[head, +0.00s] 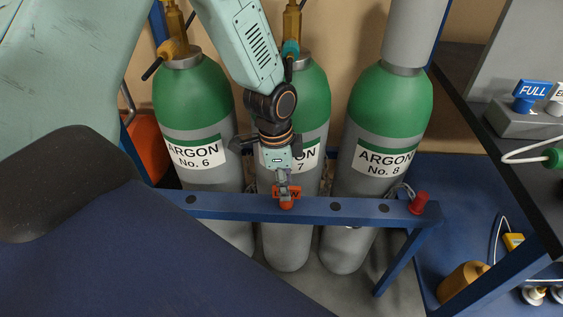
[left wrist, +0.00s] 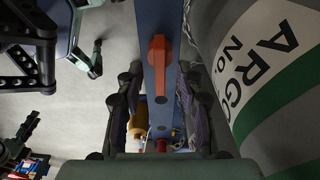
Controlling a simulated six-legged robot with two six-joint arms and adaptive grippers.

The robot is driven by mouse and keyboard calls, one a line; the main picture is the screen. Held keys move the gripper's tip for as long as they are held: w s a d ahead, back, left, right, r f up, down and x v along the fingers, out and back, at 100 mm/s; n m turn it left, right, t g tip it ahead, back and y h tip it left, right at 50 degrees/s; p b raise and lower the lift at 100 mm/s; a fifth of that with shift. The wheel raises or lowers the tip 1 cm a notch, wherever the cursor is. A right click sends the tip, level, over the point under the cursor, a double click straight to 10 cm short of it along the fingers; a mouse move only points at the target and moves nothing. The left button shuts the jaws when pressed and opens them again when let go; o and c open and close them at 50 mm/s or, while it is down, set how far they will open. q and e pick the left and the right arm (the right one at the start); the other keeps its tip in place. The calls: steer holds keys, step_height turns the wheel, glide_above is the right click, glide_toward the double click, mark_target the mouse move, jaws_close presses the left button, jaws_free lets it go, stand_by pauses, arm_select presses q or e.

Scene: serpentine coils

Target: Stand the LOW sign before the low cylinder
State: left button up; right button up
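The orange LOW sign (head: 293,192) stands on the blue rail (head: 240,205), in front of the cylinder marked ARGON No. 7 (head: 287,240). My left gripper (head: 284,180) is right at the sign, pointing down, and partly covers the No. 7 label. In the left wrist view the sign (left wrist: 158,65) sits on the rail between my two open fingers (left wrist: 158,95), with a gap on each side. Cylinders No. 6 (head: 196,105) and No. 8 (head: 390,110) stand to either side. No gauge reading is legible. My right gripper cannot be made out.
Black dots mark the rail top. A red piece (head: 418,203) sits at the rail's right end. A dark shelf at the right carries a grey holder (head: 520,122) with a blue FULL sign (head: 532,92). A brass-coloured object (head: 463,284) stands low at the right.

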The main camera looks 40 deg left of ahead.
arm_select(q)
step_height(320, 180, up, 10)
steer(key=a, duration=0.1)
steer(key=s+d+f+n+p, duration=0.1)
steer(key=s+d+f+n, duration=0.2)
steer(key=s+f, duration=0.4)
steer(key=s+d+f+n, duration=0.3)
steer(key=s+f+n, duration=0.15)
steer(key=f, duration=0.35)
steer(key=s+f+n+y, duration=0.1)
steer(key=s+f+n, duration=0.3)
steer(key=s, duration=0.9)
step_height(320, 180, down, 2)
steer(key=shift+s+a+f+n+g+p, duration=0.1)
steer(key=shift+s+a+n+g+p, duration=0.05)
steer(key=shift+a+n+g+p, duration=0.25)
